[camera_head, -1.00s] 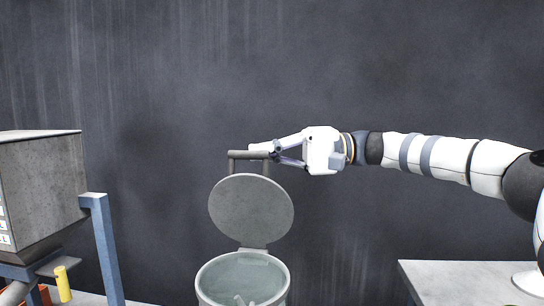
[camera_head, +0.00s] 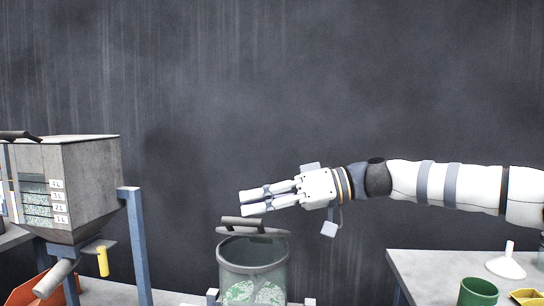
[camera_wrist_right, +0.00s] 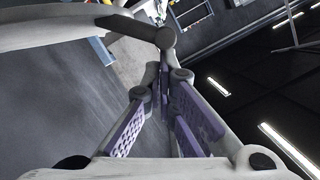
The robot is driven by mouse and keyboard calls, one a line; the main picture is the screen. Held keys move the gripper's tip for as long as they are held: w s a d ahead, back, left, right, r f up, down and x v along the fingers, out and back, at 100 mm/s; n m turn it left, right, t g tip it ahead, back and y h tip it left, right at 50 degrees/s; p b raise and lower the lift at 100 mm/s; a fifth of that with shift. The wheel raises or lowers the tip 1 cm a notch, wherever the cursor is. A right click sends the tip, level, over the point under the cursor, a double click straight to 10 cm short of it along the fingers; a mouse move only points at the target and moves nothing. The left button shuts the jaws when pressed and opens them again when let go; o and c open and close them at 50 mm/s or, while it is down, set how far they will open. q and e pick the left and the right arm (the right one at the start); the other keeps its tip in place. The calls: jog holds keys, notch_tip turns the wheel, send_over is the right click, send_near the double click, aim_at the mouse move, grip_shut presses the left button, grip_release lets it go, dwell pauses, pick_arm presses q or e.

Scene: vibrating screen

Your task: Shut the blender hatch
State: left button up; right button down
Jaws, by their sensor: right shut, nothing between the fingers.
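The blender (camera_head: 253,268) is a grey see-through container with green and white pieces inside, at the bottom middle of the head view. Its round grey hatch (camera_head: 275,233) lies almost flat over the container's mouth, with a dark bar handle (camera_head: 243,222) on top. I cannot tell if the hatch rests fully on the rim. My right gripper (camera_head: 247,202) is shut and empty, just above the handle, pointing left. Its fingers (camera_wrist_right: 166,82) also show in the right wrist view, with nothing between them. My left gripper is not in view.
A grey hopper (camera_head: 92,180) on blue legs stands at the left, with a yellow handle (camera_head: 103,261) below. A table (camera_head: 415,268) at the right holds a green cup (camera_head: 478,292), a white funnel (camera_head: 506,266) and a yellow container (camera_head: 527,296). A dark wall stands behind.

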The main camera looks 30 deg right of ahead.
jog(key=f, duration=0.1)
jog(key=s+a+f+n, duration=0.1)
jog(key=f+n, duration=0.1)
jog(key=f, duration=0.1)
jog(key=shift+s+a+h, duration=0.15)
jog(key=shift+s+h, duration=0.25)
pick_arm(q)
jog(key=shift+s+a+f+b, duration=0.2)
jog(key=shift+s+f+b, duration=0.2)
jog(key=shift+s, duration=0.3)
pick_arm(e)
jog(key=shift+s+a+f+n+t, duration=0.15)
jog(key=shift+f+n+t, duration=0.1)
jog(key=shift+f, duration=0.25)
jog(key=shift+s+a+f+n+t, duration=0.15)
jog(key=shift+f+n+t, duration=0.1)
jog(key=shift+f, duration=0.2)
jog(key=shift+r, duration=0.1)
